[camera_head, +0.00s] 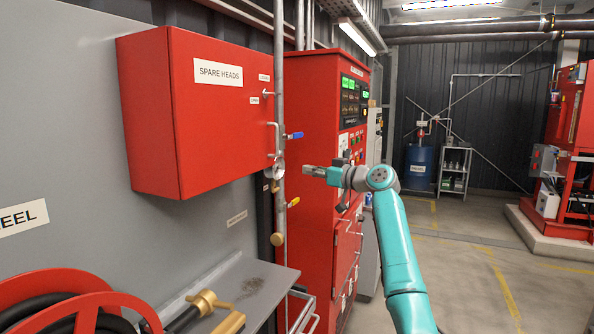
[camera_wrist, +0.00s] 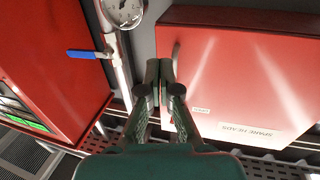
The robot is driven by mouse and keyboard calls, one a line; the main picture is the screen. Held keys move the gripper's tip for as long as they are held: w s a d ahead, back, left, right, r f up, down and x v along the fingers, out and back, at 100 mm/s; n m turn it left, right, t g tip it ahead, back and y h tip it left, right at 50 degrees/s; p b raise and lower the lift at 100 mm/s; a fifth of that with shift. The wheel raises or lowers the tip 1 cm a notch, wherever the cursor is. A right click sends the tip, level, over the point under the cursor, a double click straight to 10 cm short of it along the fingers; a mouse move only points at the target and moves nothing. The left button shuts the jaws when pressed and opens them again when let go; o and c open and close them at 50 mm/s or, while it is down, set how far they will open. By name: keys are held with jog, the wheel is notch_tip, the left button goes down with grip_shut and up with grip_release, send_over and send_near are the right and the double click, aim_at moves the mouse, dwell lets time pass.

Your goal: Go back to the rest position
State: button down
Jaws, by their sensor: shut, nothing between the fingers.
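My gripper (camera_head: 309,171) is at the end of the teal arm, left of the arm's wrist, beside the vertical pipe and its gauge in the head view. In the wrist view my gripper (camera_wrist: 159,72) has its two dark fingers together, with nothing held between them. The red SPARE HEADS cabinet (camera_head: 215,110) hangs on the grey wall to the left, with its door closed. It also shows at the right of the wrist view (camera_wrist: 235,85). I cannot tell the exact gap between the fingers and the pipe.
The pipe (camera_head: 279,90) carries a gauge (camera_head: 278,172), a blue-handled valve (camera_head: 294,135) and a yellow-handled valve (camera_head: 293,202). A red control cabinet (camera_head: 318,150) stands behind. A red hose reel (camera_head: 60,300) and a grey shelf with brass fittings (camera_head: 207,301) are at lower left.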

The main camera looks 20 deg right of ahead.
jog(key=shift+v, duration=0.9)
